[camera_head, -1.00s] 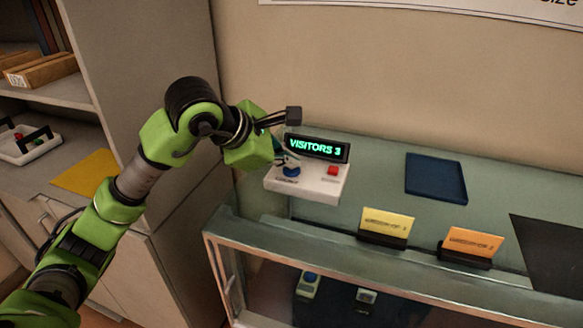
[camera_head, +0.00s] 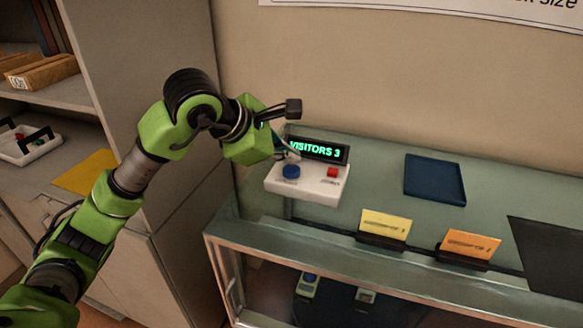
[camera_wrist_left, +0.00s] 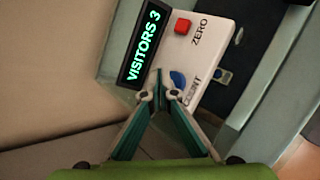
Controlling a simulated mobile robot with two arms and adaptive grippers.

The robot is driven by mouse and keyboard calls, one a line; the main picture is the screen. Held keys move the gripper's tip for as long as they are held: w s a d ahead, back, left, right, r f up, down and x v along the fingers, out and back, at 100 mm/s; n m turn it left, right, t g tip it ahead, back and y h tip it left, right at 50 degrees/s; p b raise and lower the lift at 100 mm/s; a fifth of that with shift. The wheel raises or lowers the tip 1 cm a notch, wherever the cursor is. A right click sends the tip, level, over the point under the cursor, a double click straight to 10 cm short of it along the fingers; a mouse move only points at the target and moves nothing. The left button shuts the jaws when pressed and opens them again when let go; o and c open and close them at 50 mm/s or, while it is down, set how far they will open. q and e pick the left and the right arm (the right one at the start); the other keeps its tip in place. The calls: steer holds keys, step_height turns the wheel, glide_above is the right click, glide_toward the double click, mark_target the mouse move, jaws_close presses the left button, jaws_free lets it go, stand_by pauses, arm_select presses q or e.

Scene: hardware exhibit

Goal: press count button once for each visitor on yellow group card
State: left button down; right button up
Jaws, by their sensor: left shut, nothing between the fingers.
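The white counter box (camera_head: 318,184) sits on the glass-topped case, with a blue count button (camera_head: 291,172) on its left and a red zero button (camera_head: 332,172) on its right. Its display (camera_head: 318,149) reads "VISITORS 3" in green. My left gripper (camera_head: 291,156) is shut and empty, just above and behind the blue button. In the left wrist view, the closed fingertips (camera_wrist_left: 156,90) are beside the blue button (camera_wrist_left: 178,80), seemingly apart from it. The yellow group card (camera_head: 386,224) stands in a black holder; its small print is too blurred to read surely. My right gripper is not in view.
An orange card (camera_head: 470,243) stands right of the yellow one. A dark blue tray (camera_head: 435,190) lies behind them, and a black panel (camera_head: 550,258) is at the right. A shelf unit (camera_head: 150,60) stands left, near my left arm.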

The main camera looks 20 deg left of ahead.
mark_target(289, 170)
arm_select(q)
steer(key=shift+r+p, duration=1.6)
steer(key=shift+r, duration=0.95)
